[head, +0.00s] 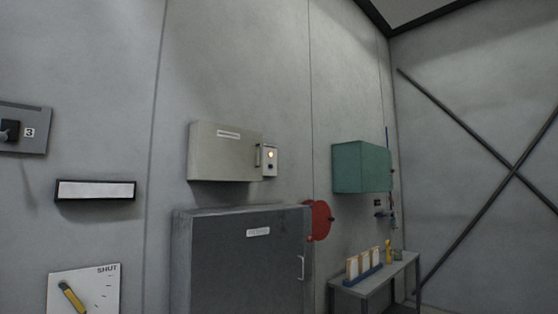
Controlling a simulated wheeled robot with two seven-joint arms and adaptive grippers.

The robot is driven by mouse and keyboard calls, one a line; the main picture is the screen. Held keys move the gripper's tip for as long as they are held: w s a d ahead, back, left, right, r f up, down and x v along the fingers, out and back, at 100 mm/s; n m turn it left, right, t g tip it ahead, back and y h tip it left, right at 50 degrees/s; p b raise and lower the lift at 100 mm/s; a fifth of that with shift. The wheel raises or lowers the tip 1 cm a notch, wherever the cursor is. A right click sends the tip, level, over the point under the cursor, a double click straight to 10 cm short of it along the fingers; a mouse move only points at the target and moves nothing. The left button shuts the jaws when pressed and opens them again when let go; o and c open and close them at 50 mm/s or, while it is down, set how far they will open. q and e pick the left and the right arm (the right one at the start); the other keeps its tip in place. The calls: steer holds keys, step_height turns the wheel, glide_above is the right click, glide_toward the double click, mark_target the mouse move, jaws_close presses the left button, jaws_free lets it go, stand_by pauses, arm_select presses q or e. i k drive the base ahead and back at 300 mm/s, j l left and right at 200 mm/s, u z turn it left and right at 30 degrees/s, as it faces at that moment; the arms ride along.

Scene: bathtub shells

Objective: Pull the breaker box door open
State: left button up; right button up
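A pale grey wall box (222,152) hangs in the middle of the wall, with a small label on its shut front door and a dark upright handle (257,156) at the right edge. Below it stands a larger dark grey cabinet (235,275), also shut, with a white label and a light handle (301,266) at the right. A shut green box (360,167) hangs farther right. The labels are too small to read, so I cannot tell for certain which is the breaker box. Neither of my grippers is in view.
A small panel with a lit lamp (270,160) adjoins the grey box's right side. A red round disc (320,220) sits beside the cabinet. A side table (385,278) holds a blue rack. A "SHUT" lever plate (84,291) is at lower left.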

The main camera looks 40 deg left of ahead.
mark_target(224, 152)
steer(key=i+u, duration=0.15)
steer(key=i, duration=0.25)
steer(key=i+l+u, duration=0.15)
steer(key=i, duration=0.25)
steer(key=i+l+u, duration=0.15)
steer(key=i+u, duration=0.3)
steer(key=i+l+u, duration=0.3)
steer(key=u, duration=0.2)
steer(key=i+l+u, duration=0.3)
steer(key=l+u, duration=0.15)
steer(key=i+l+u, duration=0.2)
steer(key=l+u, duration=0.25)
